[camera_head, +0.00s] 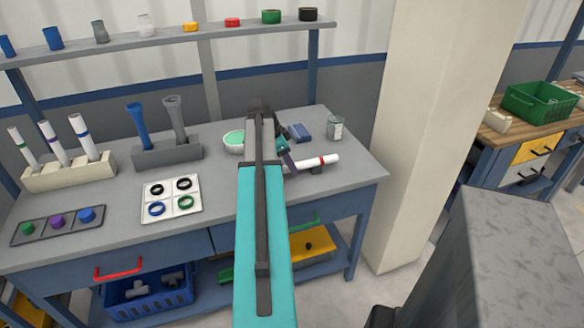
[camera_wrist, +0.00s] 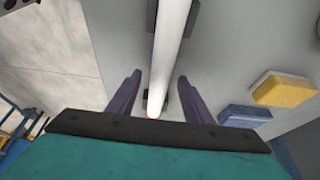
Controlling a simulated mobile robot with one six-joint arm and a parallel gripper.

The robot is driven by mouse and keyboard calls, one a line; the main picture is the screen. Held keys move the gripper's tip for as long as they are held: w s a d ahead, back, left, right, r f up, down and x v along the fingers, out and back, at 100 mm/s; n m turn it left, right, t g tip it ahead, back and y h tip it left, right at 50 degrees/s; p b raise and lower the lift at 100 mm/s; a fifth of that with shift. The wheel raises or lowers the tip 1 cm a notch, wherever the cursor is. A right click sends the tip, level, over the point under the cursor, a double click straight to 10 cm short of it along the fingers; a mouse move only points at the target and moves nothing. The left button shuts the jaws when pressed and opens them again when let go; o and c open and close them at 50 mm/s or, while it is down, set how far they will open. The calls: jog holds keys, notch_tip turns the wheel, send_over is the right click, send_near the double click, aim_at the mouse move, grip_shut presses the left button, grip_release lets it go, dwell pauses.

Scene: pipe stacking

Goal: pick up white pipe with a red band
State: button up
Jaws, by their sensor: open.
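The white pipe with a red band (camera_head: 312,162) lies at the right part of the grey workbench, raised on small dark supports. In the wrist view the white pipe (camera_wrist: 169,50) runs lengthwise from the top edge toward the gripper, with a trace of red at its near end. My gripper (camera_wrist: 158,76) is open, its two dark purple fingers on either side of the pipe's line with gaps between. In the head view my gripper (camera_head: 287,158) is by the pipe's left end, partly hidden by my arm.
A grey can (camera_head: 335,128) stands behind the pipe. A green-lined bowl (camera_head: 234,141) is left of my arm. Pipe racks (camera_head: 70,174) stand farther left.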

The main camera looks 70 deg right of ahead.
jog(key=shift+f, duration=0.2)
dwell(0.4)
jog(key=shift+s, duration=0.1)
grip_shut()
jog(key=shift+r, duration=0.1)
jog(key=shift+r+b, duration=0.4)
jog(key=shift+r, duration=1.25)
jog(key=a+r+b, duration=0.1)
jog(key=a+b, duration=0.1)
jog(key=a, duration=1.4)
jog(key=shift+r, duration=0.25)
